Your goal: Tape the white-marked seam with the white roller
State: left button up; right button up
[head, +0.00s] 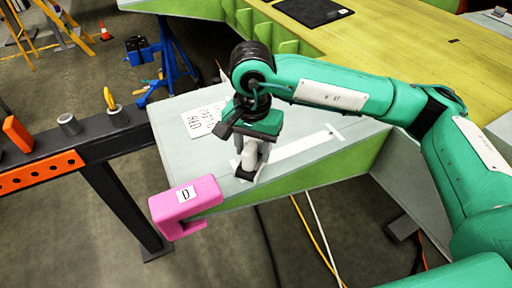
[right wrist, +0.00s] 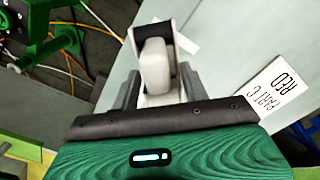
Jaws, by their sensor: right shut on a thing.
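My right gripper (head: 254,140) comes down from the upper right over the grey wing panel (head: 210,157). It is shut on the white roller (head: 251,158), whose dark lower end (head: 245,174) is at the panel's front edge. The right wrist view shows the roller (right wrist: 155,68) between the two fingers (right wrist: 157,92). The white seam strip (head: 300,147) runs from beside the roller up to the right, with a short white cross mark (head: 335,132) at its far end. I cannot tell whether the roller touches the panel. The gripper hides part of the strip's left end. My left gripper is out of view.
A pink clamp labelled D (head: 186,205) sits at the panel's left front corner. A white "PART C RED" card (head: 203,120) lies on the panel, also in the right wrist view (right wrist: 276,88). A dark rail (head: 95,138) stands left. Cables hang below the front edge.

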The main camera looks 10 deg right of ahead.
aim_at(247, 143)
jog(key=shift+s+a+b, duration=0.2)
jog(key=shift+a+b, duration=0.1)
jog(key=shift+a, duration=0.45)
jog(key=r, duration=0.2)
jog(key=shift+a+r+p, duration=0.2)
jog(key=shift+r+p, duration=0.1)
jog(key=shift+p, duration=0.1)
jog(key=shift+d+r, duration=0.3)
jog(key=shift+r, duration=0.45)
jog(key=shift+r+p, duration=0.4)
jog(key=shift+r, duration=0.3)
jog(key=shift+a+r, duration=0.15)
jog(key=shift+r, duration=0.65)
jog(key=shift+r+p, duration=0.35)
jog(key=shift+r, duration=0.15)
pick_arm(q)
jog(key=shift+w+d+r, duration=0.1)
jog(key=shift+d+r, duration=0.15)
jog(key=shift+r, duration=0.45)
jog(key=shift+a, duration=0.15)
